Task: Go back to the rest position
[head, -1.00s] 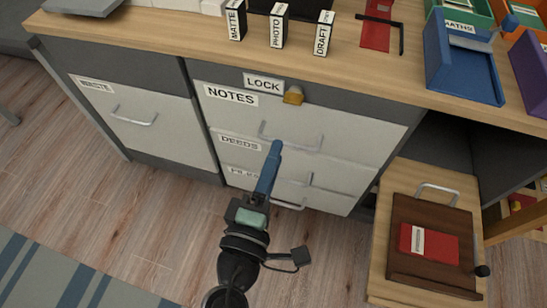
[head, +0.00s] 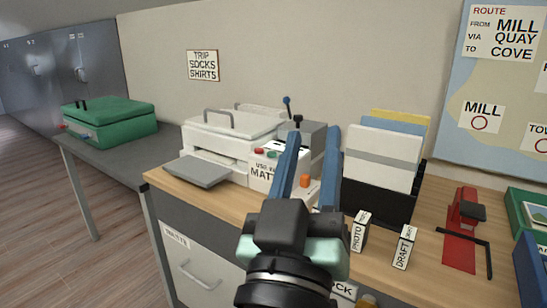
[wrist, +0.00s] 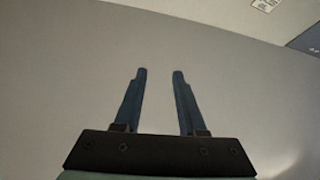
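My gripper (head: 310,155) is raised in front of the desk (head: 440,272) in the head view, its two blue fingers pointing up. The fingers stand apart with nothing between them. In the wrist view my gripper (wrist: 160,75) is also open and empty, facing a plain pale surface. My arm hides part of the desk top and the drawers below.
A printer (head: 225,135), a black file holder (head: 380,200) with folders, small labelled blocks (head: 403,247) and a red stapler-like tool (head: 466,215) stand on the desk. A green suitcase (head: 110,122) lies on a grey table at left. Floor shows at far left.

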